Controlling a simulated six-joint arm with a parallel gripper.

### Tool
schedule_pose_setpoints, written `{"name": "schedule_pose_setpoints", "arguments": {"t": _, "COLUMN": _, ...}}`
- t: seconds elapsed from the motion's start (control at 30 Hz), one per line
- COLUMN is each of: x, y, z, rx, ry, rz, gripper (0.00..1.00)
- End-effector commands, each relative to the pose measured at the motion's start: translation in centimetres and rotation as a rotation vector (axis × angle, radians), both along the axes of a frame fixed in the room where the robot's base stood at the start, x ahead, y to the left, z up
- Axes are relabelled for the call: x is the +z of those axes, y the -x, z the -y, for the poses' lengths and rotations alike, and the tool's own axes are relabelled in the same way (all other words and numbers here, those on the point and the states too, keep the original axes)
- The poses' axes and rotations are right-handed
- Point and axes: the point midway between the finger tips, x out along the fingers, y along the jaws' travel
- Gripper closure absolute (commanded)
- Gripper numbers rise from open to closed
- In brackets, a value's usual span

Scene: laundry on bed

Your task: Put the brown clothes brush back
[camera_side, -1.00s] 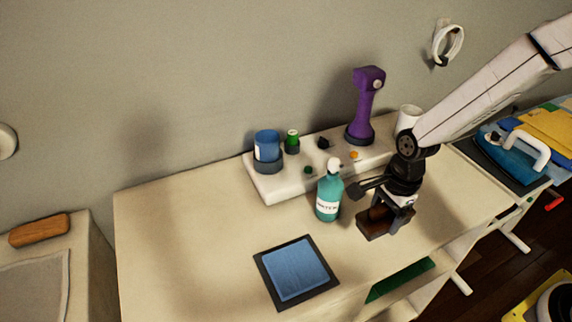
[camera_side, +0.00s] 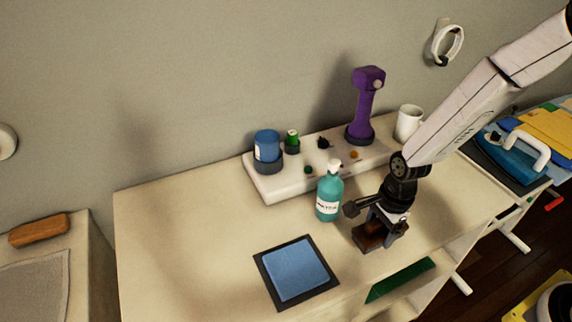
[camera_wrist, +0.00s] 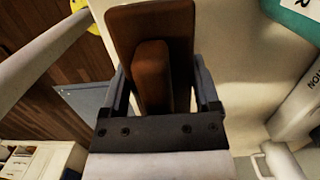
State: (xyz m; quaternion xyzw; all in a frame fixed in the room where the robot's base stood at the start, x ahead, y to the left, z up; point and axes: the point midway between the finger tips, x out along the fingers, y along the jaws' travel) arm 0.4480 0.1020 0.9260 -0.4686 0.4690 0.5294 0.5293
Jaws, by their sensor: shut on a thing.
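The brown clothes brush (camera_side: 369,238) is between the fingers of my gripper (camera_side: 381,229), low over the front right of the pale table. Whether its underside touches the table cannot be told. In the wrist view the brush (camera_wrist: 152,70) shows a flat, dark brown board with a raised grip along its middle. The gripper (camera_wrist: 162,95) has one finger on each side of that grip and is shut on it. The fingers hide part of the brush in the side view.
A teal bottle (camera_side: 329,196) stands close left of my gripper. A blue pad on a dark tray (camera_side: 263,269) lies front left. Behind is a white rack (camera_side: 283,190) with a purple device (camera_side: 365,105). An orange-brown block (camera_side: 39,230) lies on the far-left surface.

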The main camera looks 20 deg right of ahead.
Motion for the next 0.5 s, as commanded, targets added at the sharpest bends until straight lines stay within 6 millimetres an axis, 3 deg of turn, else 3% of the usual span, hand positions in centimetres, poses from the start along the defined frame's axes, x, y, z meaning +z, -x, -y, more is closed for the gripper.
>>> {"name": "schedule_pose_setpoints", "arguments": {"t": 0.3, "x": -2.7, "y": 0.0, "z": 0.0, "rx": -0.001, "ry": 0.001, "rz": -0.001, "gripper": 0.76}}
{"name": "schedule_pose_setpoints", "arguments": {"t": 0.5, "x": -3.1, "y": 0.0, "z": 0.0, "rx": 0.000, "ry": 0.001, "rz": 0.001, "gripper": 0.76}}
